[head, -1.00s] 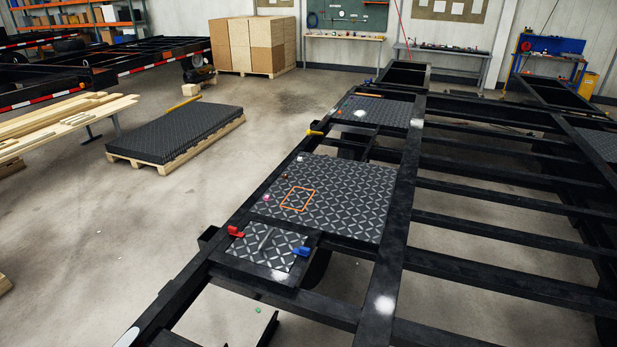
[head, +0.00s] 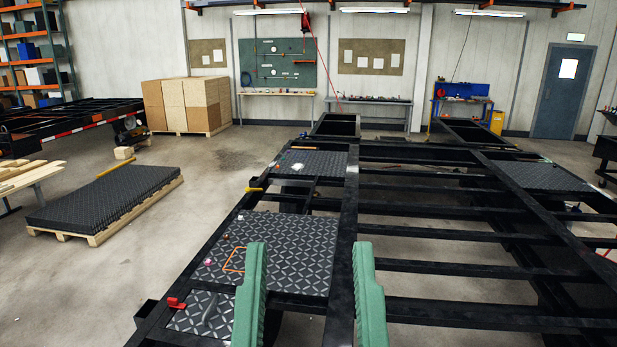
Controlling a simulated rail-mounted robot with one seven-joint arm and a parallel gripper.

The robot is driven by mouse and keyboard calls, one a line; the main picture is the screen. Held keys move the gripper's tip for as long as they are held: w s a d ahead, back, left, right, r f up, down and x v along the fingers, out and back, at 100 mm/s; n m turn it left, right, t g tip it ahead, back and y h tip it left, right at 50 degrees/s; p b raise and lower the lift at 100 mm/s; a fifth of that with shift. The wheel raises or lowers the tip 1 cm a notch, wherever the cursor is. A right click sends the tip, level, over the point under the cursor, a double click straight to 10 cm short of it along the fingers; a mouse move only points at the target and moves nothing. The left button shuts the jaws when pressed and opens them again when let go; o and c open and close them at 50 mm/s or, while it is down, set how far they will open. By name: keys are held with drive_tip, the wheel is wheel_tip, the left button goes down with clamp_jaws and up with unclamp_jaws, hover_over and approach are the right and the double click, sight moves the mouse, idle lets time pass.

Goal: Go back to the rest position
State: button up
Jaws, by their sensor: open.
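My gripper (head: 310,247) shows in the head view as two green fingers rising from the bottom edge, left and right of the middle. The fingers are wide apart with nothing between them. They stand in front of the black trailer frame (head: 343,215). The left finger covers part of the large chequered plate (head: 290,235) and the right end of the small plate (head: 190,318) near the bottom. The rest of my arm is not in view.
A red clamp (head: 176,304) sits at the small plate's left edge. An orange outline (head: 232,262) lies on the large plate. A pallet of dark plates (head: 105,203) stands at left. Boxes (head: 187,105) and a workbench (head: 275,95) line the back. Floor is clear between pallet and frame.

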wheel_tip(320, 180, up, 17)
drive_tip(key=p, duration=1.4)
drive_tip(key=shift+w+a+p, duration=0.2)
drive_tip(key=shift+w+p, duration=0.1)
drive_tip(key=shift+p, duration=0.05)
drive_tip(key=shift+f, duration=0.15)
idle(3.3)
